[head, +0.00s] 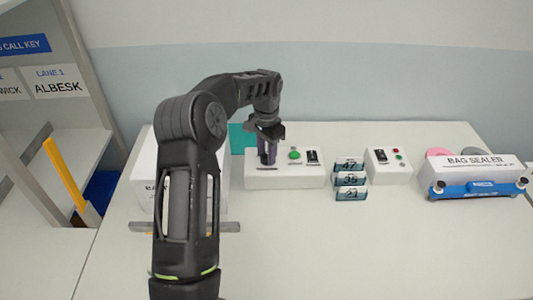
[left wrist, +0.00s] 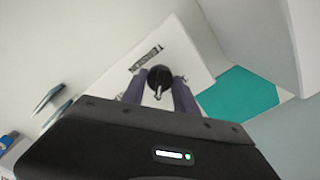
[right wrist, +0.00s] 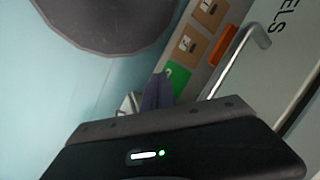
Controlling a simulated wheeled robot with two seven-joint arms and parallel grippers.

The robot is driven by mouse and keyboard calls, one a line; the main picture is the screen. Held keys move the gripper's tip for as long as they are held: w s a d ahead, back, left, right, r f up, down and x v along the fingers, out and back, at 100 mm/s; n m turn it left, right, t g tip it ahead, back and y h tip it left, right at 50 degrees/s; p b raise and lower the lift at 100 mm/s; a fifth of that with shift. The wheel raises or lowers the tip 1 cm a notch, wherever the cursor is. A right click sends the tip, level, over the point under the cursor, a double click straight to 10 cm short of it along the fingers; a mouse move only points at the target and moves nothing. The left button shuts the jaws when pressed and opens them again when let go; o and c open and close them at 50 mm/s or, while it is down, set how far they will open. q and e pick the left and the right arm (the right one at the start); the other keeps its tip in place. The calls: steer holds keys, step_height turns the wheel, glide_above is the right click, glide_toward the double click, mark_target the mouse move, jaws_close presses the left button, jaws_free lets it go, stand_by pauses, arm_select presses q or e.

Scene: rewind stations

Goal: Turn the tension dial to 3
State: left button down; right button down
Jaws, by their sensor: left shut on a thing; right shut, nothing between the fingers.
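The tension dial is a round black knob (left wrist: 158,76) with a pale pointer line, on a white box with a dark printed label. In the left wrist view it sits between the fingers of my left gripper (left wrist: 157,92), which is shut on it. In the head view my left gripper (head: 267,150) reaches down to the left end of the white control box (head: 285,182) and hides the dial. The dial's scale numbers cannot be read. My right gripper (right wrist: 158,92) is shut and empty, away from the box; it is outside the head view.
The control box also carries a green button (head: 294,154) and a black switch (head: 312,157). To its right are numbered blue-banded rolls (head: 350,180), a second control box (head: 388,168) and a bag sealer (head: 475,172). A teal patch (head: 238,138) is behind. The front table is clear.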

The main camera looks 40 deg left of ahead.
mark_target(266, 154)
stand_by(0.4)
arm_select(q)
steer(key=c, duration=0.9)
jaws_free()
steer(key=shift+c, duration=0.2)
step_height(266, 154, up, 8)
steer(key=shift+f+b, duration=0.1)
steer(key=shift+b, duration=0.6)
